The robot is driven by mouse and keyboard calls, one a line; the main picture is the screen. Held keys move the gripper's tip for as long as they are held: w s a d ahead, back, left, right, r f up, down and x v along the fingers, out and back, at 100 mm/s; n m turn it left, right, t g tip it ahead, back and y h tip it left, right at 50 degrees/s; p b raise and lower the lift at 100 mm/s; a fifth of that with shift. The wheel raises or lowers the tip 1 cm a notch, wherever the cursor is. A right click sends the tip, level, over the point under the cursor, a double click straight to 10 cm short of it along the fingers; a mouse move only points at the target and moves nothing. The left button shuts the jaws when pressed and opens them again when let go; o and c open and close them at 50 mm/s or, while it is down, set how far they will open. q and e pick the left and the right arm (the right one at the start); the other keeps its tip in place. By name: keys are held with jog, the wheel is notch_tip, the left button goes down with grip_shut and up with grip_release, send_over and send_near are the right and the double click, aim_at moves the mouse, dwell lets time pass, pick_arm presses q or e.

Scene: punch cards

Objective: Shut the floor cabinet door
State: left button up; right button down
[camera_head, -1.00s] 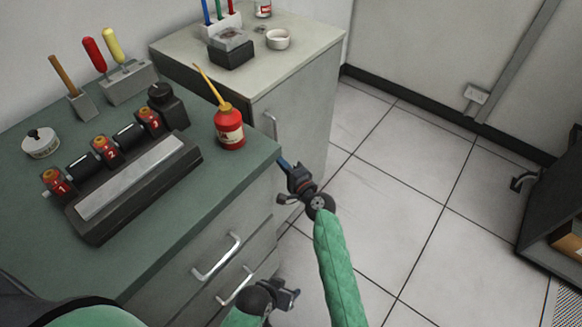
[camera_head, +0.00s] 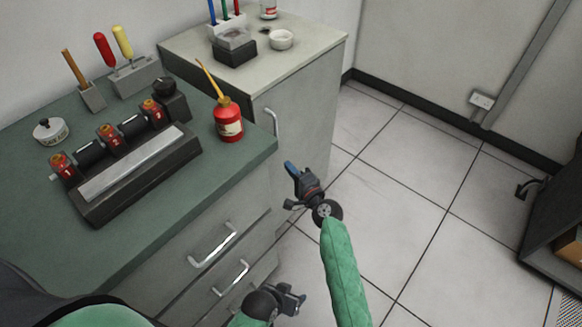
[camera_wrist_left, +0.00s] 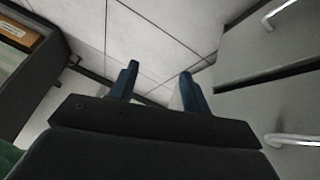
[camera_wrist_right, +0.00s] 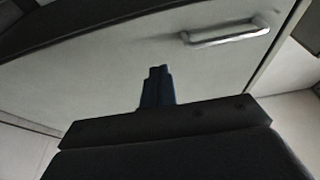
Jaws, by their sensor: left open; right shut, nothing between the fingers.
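The floor cabinet (camera_head: 330,48) is the pale one with a cream top, behind the green-topped counter. Its grey door (camera_head: 300,105) carries a vertical silver handle (camera_head: 275,122). The door looks flush or nearly so in the head view; I cannot tell whether a small gap is left. My right gripper (camera_head: 290,166) is shut and empty, low in front of the door. In the right wrist view its fingers (camera_wrist_right: 158,72) point at a pale panel with a handle (camera_wrist_right: 228,32); contact cannot be told. My left gripper (camera_head: 300,298) is open and empty beside the drawers, also in the left wrist view (camera_wrist_left: 158,80).
The green counter (camera_head: 225,165) has drawers with silver handles (camera_head: 212,245) and holds a red oil can (camera_head: 228,122), a black fixture and tools. A dark open unit (camera_head: 555,215) stands at the right. The tiled floor (camera_head: 420,160) between is clear.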

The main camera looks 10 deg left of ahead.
pick_arm(q)
jog(key=shift+w+a+f, duration=0.1)
jog(key=shift+a+f, duration=0.1)
jog(key=shift+f, duration=0.45)
jog(key=shift+a+f, duration=0.15)
jog(key=shift+f, duration=0.5)
pick_arm(e)
jog(key=s+a, duration=0.3)
jog(key=s, duration=0.5)
jog(key=shift+s+f, duration=0.15)
jog(key=shift+s, duration=0.05)
pick_arm(q)
jog(key=shift+w, duration=0.1)
pick_arm(e)
jog(key=shift+f, duration=0.1)
